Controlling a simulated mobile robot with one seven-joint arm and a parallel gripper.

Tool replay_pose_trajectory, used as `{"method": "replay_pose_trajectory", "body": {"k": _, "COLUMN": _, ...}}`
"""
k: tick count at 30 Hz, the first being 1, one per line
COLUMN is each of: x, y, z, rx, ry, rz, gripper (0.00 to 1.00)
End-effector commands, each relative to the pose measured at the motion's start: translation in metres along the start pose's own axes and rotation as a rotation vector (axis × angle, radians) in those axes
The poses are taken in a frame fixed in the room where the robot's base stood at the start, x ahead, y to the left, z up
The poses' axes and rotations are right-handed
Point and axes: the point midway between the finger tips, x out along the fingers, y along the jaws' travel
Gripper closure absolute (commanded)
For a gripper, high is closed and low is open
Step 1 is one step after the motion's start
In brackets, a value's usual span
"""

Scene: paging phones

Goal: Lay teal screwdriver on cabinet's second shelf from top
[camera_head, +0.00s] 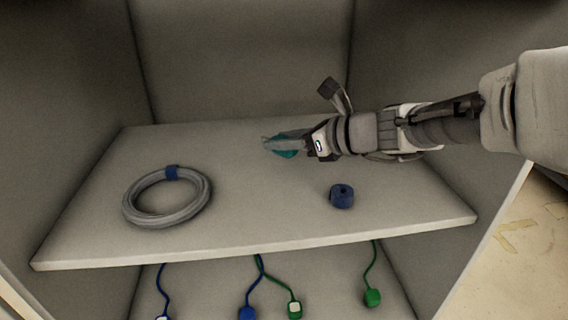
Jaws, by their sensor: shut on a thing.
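The teal screwdriver (286,153) shows as a small teal piece at the end of my gripper (284,146), over the back half of a cabinet shelf (250,220). My gripper reaches in from the right and is shut on the screwdriver. Most of the screwdriver is hidden by the fingers and the wrist. I cannot tell whether it touches the shelf or hangs just above it. The picture does not show which shelf from the top this is.
A grey cable coil (167,199) with a blue tie lies on the shelf's left. A dark blue roll (341,196) lies to the right, in front of my arm. The shelf between them is clear. Blue and green corded pieces (295,309) show below the front edge.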

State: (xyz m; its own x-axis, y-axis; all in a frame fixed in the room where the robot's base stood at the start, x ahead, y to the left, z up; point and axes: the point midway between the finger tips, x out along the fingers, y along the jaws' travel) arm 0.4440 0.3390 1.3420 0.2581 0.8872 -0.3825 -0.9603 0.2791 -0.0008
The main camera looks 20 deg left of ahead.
Motion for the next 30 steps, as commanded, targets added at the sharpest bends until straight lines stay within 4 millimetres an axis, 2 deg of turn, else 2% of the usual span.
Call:
{"method": "replay_pose_trajectory", "body": {"k": 5, "x": 0.001, "y": 0.014, "z": -0.009, "rx": 0.001, "ry": 0.000, "rz": 0.001, "gripper": 1.00}}
{"method": "replay_pose_trajectory", "body": {"k": 14, "x": 0.015, "y": 0.015, "z": -0.044, "rx": 0.002, "ry": 0.001, "rz": 0.002, "gripper": 1.00}}
{"method": "replay_pose_trajectory", "body": {"k": 26, "x": 0.018, "y": 0.015, "z": -0.050, "rx": 0.000, "ry": -0.001, "rz": 0.000, "gripper": 1.00}}
{"method": "replay_pose_trajectory", "body": {"k": 27, "x": 0.018, "y": 0.015, "z": -0.050, "rx": 0.000, "ry": 0.000, "rz": 0.000, "gripper": 0.56}}
{"method": "replay_pose_trajectory", "body": {"k": 30, "x": 0.017, "y": 0.015, "z": -0.049, "rx": 0.000, "ry": 0.000, "rz": 0.000, "gripper": 0.38}}
